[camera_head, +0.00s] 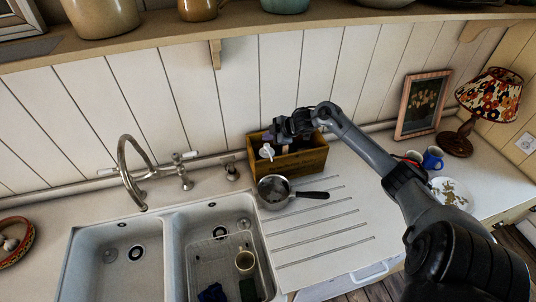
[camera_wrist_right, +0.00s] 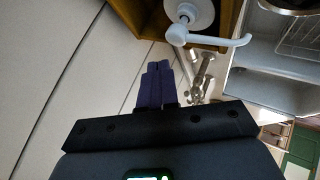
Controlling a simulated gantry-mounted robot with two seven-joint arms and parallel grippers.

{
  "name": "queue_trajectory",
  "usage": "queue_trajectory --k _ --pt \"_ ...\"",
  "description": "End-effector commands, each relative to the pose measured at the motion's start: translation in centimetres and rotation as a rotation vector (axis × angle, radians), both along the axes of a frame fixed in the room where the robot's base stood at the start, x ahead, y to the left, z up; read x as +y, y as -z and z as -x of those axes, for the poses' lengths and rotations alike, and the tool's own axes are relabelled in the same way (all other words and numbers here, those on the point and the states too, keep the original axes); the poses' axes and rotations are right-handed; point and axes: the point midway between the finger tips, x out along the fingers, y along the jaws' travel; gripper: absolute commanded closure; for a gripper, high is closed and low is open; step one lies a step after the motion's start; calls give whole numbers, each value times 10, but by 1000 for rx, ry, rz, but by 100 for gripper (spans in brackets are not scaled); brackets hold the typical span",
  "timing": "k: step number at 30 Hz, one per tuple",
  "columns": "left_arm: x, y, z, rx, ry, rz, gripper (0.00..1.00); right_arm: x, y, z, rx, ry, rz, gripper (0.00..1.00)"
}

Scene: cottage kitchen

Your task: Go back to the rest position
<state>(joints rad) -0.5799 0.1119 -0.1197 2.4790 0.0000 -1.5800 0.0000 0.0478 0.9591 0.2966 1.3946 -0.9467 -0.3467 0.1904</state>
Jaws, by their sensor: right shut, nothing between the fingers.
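My right gripper (camera_head: 280,128) is above the wooden box (camera_head: 302,160) at the back of the counter, close to the panelled wall. In the right wrist view its dark purple fingers (camera_wrist_right: 155,85) are together with nothing between them. The wooden box also shows at the top of that view, with a white pump bottle (camera_wrist_right: 184,30) in it. My right arm reaches in from the lower right of the head view. My left gripper is not in view.
A small pan (camera_head: 272,192) lies on the drainboard in front of the box. The double sink (camera_head: 168,250) and tap (camera_head: 128,170) are to the left. Blue mugs (camera_head: 432,158), a plate (camera_head: 452,192), a framed picture (camera_head: 422,105) and a lamp (camera_head: 488,98) stand on the right. A shelf (camera_head: 240,28) runs above.

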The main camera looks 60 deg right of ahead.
Motion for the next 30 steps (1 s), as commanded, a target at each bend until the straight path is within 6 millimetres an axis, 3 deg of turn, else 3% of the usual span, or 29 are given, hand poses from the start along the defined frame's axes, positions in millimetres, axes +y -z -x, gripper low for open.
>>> queue_trajectory --k 3,8,30 --pt "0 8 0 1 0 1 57 0 14 0 1 -1 -1 100" --pt "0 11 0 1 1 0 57 0 21 0 1 -1 -1 100" --pt "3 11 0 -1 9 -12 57 0 23 0 1 -1 -1 100"
